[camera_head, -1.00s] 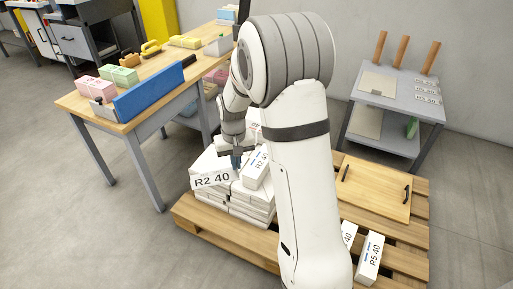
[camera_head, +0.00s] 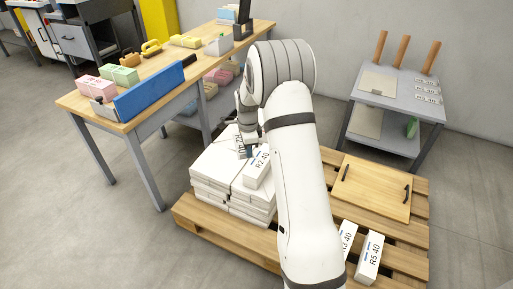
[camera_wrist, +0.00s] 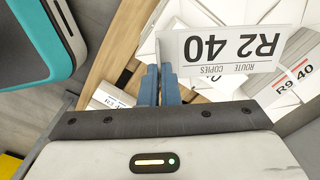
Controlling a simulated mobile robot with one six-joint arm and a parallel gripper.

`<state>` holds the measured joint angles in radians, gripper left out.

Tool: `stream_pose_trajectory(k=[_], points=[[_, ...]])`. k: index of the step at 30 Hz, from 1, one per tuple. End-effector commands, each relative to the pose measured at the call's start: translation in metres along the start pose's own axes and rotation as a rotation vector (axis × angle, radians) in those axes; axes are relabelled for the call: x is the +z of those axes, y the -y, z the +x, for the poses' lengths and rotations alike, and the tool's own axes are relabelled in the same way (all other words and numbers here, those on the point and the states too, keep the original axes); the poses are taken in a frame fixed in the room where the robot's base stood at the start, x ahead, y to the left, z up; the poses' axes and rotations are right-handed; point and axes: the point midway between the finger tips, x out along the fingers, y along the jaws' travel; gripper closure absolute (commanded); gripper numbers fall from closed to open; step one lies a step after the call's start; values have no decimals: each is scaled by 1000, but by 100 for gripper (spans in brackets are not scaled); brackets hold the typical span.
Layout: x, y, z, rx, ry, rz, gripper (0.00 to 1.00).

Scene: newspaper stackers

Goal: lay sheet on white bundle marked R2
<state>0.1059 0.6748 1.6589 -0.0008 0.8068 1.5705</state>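My gripper (camera_wrist: 160,84) is shut on the edge of a white sheet (camera_wrist: 228,48) printed "R2 40" and "ROUTE COPIES", upside down in the wrist view. In the head view the sheet (camera_head: 241,141) shows partly beside my gripper, above the back of the stacks on the pallet. A white bundle marked R2 40 (camera_head: 258,168) lies on the front right stack, apart from and below the sheet. My arm hides part of the stacks.
The wooden pallet (camera_head: 225,233) carries white stacks, a board with handles (camera_head: 372,188) and a bundle marked R5 40 (camera_head: 369,257). In the wrist view a bundle marked R9 40 (camera_wrist: 292,84) lies right. A workbench (camera_head: 205,66) stands left, a grey side table (camera_head: 400,90) right.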

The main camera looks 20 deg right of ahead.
Motion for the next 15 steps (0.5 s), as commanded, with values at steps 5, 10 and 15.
stream_pose_trajectory(k=[5,10,15], points=[[-14,15,11,0,0,302,100],[-23,25,19,1,0,528,100],[-29,30,23,0,0,652,100]])
